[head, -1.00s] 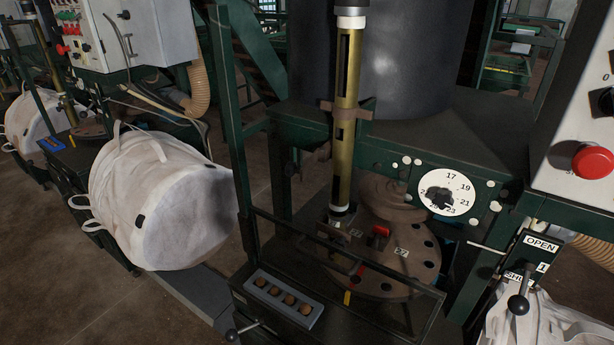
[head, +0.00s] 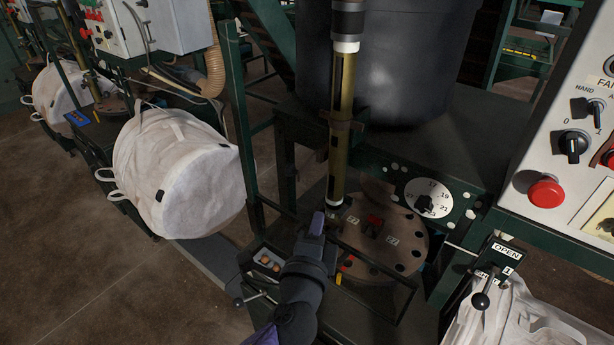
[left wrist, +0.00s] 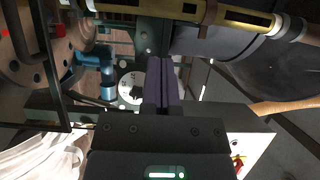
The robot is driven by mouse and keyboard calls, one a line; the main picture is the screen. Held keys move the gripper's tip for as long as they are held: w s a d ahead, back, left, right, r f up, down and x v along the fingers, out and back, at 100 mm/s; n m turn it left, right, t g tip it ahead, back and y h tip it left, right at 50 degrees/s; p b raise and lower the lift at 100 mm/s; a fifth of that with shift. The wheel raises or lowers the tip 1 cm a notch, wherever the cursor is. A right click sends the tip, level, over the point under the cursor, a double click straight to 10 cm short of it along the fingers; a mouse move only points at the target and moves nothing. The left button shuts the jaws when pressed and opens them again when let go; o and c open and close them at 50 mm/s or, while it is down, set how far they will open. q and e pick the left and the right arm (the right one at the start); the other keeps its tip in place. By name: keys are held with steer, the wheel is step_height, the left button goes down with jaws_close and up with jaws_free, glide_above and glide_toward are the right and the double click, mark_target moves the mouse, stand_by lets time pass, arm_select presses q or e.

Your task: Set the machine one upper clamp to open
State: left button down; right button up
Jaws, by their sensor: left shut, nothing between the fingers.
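A lever with a black ball knob (head: 480,300) is at the lower right in the head view. Its plate (head: 505,252) reads OPEN at the top and carries a "1"; a lower label is partly covered. The knob hangs below the plate. I cannot tell for sure that this lever is the upper clamp's. My left gripper (head: 317,224) is in front of the brass tube's foot, well left of the lever and apart from it. In the left wrist view its dark fingers (left wrist: 161,85) are pressed together and empty. My right gripper is out of view.
A brass tube (head: 341,125) stands above a round holed plate (head: 385,235). A numbered dial (head: 428,198) is on the green frame. A panel with a red button (head: 546,191) is at right. White bags hang at left (head: 175,170) and lower right (head: 530,325).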

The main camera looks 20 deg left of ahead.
arm_select(q)
steer(key=w+a, duration=0.4)
steer(key=w, duration=0.6)
steer(key=shift+w+a+f, duration=0.15)
steer(key=shift+a, duration=0.25)
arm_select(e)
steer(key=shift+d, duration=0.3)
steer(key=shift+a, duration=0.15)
